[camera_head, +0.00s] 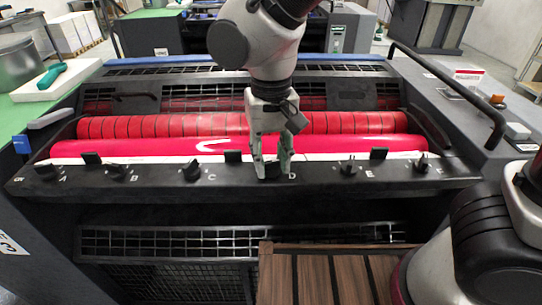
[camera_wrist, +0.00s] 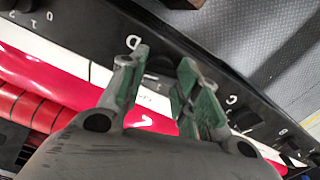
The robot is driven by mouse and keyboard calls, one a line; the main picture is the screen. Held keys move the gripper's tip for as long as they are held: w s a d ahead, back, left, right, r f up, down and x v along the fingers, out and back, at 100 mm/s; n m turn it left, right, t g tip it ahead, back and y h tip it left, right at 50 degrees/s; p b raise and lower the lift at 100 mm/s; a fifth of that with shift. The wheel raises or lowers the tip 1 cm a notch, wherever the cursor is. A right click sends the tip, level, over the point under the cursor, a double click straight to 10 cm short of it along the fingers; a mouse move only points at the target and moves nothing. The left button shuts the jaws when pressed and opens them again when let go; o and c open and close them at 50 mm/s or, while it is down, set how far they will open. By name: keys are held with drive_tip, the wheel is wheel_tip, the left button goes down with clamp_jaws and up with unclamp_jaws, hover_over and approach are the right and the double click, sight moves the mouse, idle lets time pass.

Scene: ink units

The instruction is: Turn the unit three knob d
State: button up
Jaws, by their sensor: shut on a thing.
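The unit three (camera_head: 315,190) is a dark ink unit with red rollers, and a white "3" shows on its left side. A row of black knobs lines its front rail, with white letters beside them. My gripper (camera_head: 272,172) points down at the rail by the letter D, its green fingers on either side of knob d (camera_head: 270,171). In the wrist view, my gripper (camera_wrist: 160,68) has its two fingertips around the dark knob d (camera_wrist: 158,69), partly hidden by them. My gripper is shut on it. The knob's exact angle is hard to tell.
Knob C (camera_head: 191,170) stands to the left and knob E (camera_head: 347,166) to the right on the same rail. The red roller (camera_head: 350,146) lies close behind. A slatted wooden step (camera_head: 330,275) is below the front. A black handrail (camera_head: 465,90) runs along the right side.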

sight(271, 161)
drive_tip(key=o, duration=1)
wheel_tip(271, 161, up, 12)
drive_tip(key=shift+r, duration=0.1)
